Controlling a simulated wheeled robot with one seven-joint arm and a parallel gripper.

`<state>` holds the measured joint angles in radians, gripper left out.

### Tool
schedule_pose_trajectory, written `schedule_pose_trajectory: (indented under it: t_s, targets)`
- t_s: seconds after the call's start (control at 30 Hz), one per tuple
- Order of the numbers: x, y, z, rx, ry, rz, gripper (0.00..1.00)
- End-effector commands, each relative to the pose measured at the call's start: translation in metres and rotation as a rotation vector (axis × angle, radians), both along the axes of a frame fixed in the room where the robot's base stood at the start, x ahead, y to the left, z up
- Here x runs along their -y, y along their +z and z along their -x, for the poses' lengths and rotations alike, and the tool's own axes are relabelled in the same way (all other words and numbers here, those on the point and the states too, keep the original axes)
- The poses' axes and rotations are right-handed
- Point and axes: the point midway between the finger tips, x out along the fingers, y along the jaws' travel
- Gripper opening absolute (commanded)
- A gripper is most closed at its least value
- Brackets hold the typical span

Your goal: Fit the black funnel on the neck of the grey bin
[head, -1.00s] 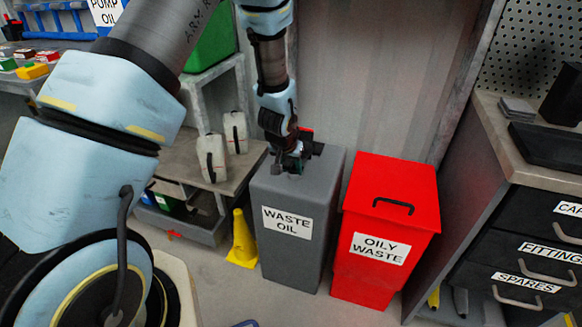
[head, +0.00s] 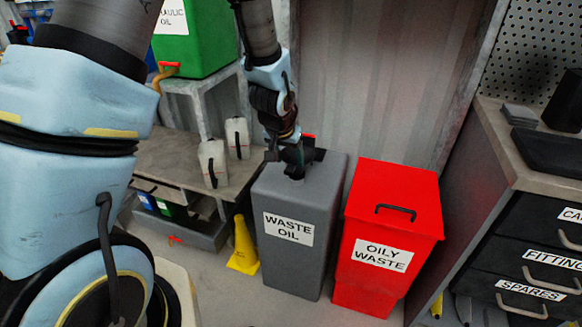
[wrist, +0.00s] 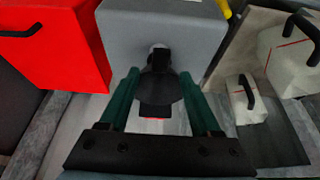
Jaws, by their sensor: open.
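The grey bin (head: 288,262), labelled WASTE OIL, stands on the floor. How far the spout sits on or in the neck is hidden. My gripper (wrist: 158,76) is open, with a green finger on each side of the funnel. In the head view my gripper (head: 296,158) is just above the bin top and covers much of the funnel.
A red OILY WASTE bin (head: 388,215) stands close on the right. A yellow cone (head: 243,247) and a low bench (head: 168,160) with two pale canisters (head: 212,164) are on the left. A drawer cabinet (head: 530,225) stands far right.

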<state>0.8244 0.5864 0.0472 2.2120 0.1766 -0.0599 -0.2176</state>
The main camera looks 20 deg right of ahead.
Motion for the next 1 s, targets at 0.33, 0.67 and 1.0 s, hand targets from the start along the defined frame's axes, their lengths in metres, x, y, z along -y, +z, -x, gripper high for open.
schedule_pose_trajectory:
  t_s: [0.33,0.67,1.0]
  targets:
    - [-0.007,0.023,0.007,-0.001,0.001,0.0,0.64]
    - [-0.007,0.022,0.007,-0.001,0.001,0.0,0.64]
    - [-0.069,0.063,-0.011,-0.025,0.123,-0.029,0.64]
